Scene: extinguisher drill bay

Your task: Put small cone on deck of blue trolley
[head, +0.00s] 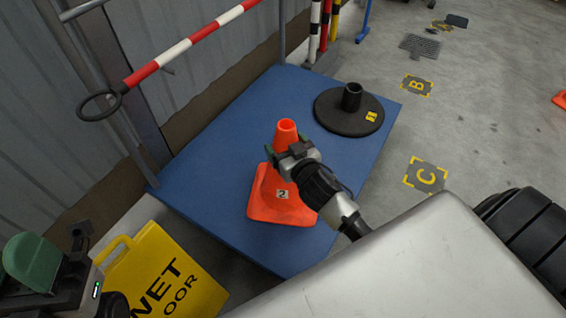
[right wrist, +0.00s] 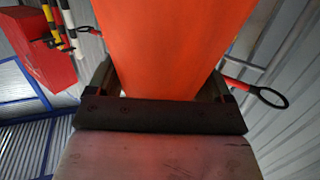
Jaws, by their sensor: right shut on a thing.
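My right gripper (head: 291,153) is shut on the cone's upper part. I cannot tell whether its base touches the deck. In the right wrist view the cone (right wrist: 160,45) fills the space between the fingers, and its base is out of sight. My left gripper (head: 75,250) is at the lower left, beside the yellow sign and away from the cone; its fingers do not show clearly.
A black round base with a short tube (head: 340,118) stands at the deck's far end. A red-and-white bar (head: 190,42) with a black ring runs along the left above the deck. A yellow wet-floor sign (head: 165,270) stands at the near left. The middle of the deck is clear.

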